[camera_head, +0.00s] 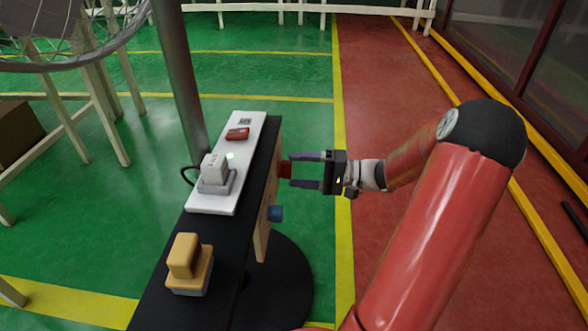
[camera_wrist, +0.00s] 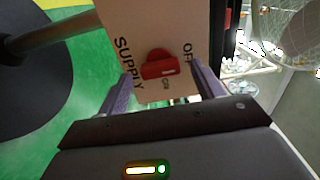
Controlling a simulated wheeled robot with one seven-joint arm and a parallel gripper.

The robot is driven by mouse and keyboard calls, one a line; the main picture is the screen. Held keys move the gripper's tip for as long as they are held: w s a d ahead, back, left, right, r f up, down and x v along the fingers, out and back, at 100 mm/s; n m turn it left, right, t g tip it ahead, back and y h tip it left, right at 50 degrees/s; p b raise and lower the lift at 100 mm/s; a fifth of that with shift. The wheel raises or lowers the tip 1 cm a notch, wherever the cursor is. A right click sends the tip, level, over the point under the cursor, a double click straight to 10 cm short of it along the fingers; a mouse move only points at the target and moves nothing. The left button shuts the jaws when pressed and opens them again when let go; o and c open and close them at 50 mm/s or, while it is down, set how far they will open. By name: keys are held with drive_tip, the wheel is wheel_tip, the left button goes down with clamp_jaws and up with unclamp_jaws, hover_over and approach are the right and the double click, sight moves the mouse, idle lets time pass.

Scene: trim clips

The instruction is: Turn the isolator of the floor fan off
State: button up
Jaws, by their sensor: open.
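The isolator is a red knob (camera_wrist: 160,65) on a pale panel (camera_wrist: 150,20) lettered SUPPLY and OFF in the wrist view. A pale mark on the knob sits at its lower right; a small label below it is hard to read. In the head view the red knob (camera_head: 285,168) sticks out from the right side of the black bench. My gripper (camera_head: 303,170) is open, with its two fingers reaching to either side of the knob. I cannot tell whether they touch it. The fan cage (camera_head: 72,62) shows at the upper left.
A white power strip (camera_head: 255,122) on the black bench (camera_head: 150,300) carries a red switch (camera_head: 237,134) and a grey plug (camera_head: 214,168). A yellow block (camera_head: 187,256) sits nearer. A blue cylinder (camera_head: 275,213) juts out below the isolator. A metal pole (camera_head: 180,80) stands behind.

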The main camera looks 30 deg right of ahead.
drive_tip(key=v, duration=0.6)
drive_tip(key=shift+p, duration=0.3)
